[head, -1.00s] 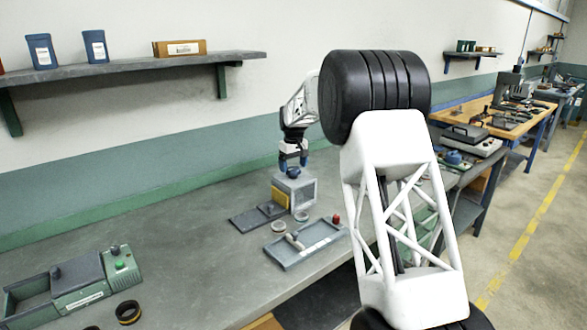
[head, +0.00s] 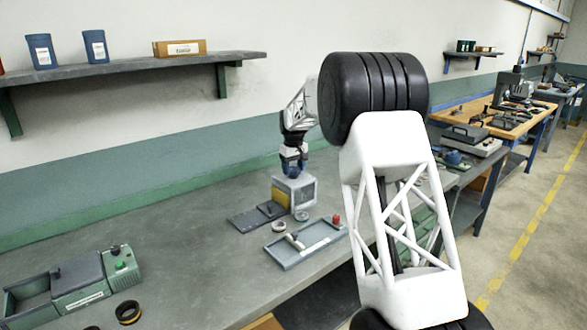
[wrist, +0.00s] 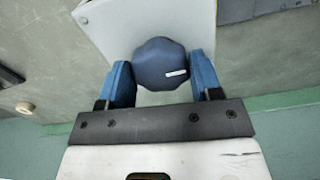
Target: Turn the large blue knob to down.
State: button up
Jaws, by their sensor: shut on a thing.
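The large blue knob (wrist: 158,62) sits on top of a pale grey box (head: 302,190) on the bench. In the wrist view it is dark blue and many-sided, with a short white mark on its right part, lying roughly sideways. My gripper (wrist: 162,70) has one blue finger on each side of the knob and is shut on it. In the head view my gripper (head: 292,170) points down onto the box's top, and the knob is hard to tell from the blue fingers there. The box's pale top also shows in the wrist view (wrist: 115,28).
A grey tray (head: 289,263) with small parts lies in front of the box, and a dark plate (head: 247,220) lies to its left. A green-grey machine (head: 82,283) and a dark ring (head: 128,312) are at the front left.

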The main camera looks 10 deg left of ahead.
aim_at(294, 169)
jog(key=shift+m, duration=0.3)
jog(key=o, duration=0.9)
jog(key=shift+r, duration=0.1)
jog(key=shift+r, duration=3.85)
